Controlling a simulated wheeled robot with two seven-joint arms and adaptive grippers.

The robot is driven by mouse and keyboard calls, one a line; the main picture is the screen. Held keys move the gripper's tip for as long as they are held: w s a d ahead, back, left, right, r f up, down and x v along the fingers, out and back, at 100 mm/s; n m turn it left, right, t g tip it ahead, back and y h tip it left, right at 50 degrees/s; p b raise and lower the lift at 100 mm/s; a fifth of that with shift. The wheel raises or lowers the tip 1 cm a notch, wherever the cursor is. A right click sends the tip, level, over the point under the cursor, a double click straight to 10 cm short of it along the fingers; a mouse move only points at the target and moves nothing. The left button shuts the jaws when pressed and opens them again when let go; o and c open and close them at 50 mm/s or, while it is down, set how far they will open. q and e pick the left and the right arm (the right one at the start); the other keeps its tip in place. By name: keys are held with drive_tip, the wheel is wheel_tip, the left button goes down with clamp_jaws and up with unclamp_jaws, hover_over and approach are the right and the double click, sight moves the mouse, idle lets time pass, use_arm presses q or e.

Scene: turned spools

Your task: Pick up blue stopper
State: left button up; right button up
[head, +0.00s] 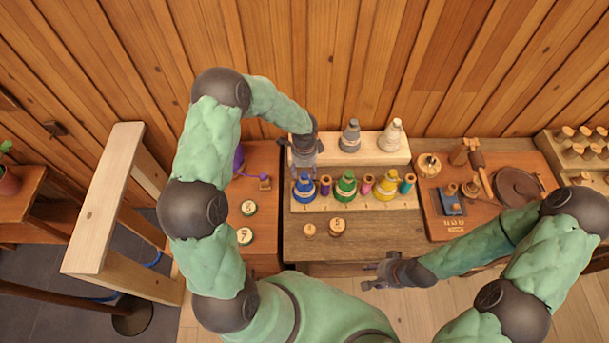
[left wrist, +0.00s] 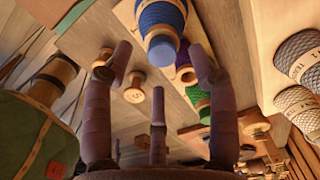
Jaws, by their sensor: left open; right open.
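A blue stopper (left wrist: 162,50) caps the narrow end of a blue thread cone in the left wrist view. In the head view the blue cone (head: 304,190) stands at the left end of the front row on the pale rack, its top partly hidden by my gripper. My left gripper (head: 304,170) is open just above and behind it. In the left wrist view the fingertips (left wrist: 162,62) are spread to either side of the stopper, with no clear contact. My right gripper (head: 371,275) is open and empty over the front edge of the bench.
Green cone (head: 345,188) and yellow cone (head: 387,188) stand to the right, with small spools between. Grey cone (head: 350,137) and white cone (head: 392,136) stand on the raised back step. Two numbered wooden pegs (head: 337,227) stand in front.

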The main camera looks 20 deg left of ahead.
sight(305, 177)
use_arm(q)
drive_tip(key=shift+w+a+f, duration=0.1)
drive_tip(key=shift+f, duration=1.3)
drive_tip(key=c, duration=0.8)
drive_tip(key=shift+r, duration=0.1)
drive_tip(key=shift+c, duration=0.2)
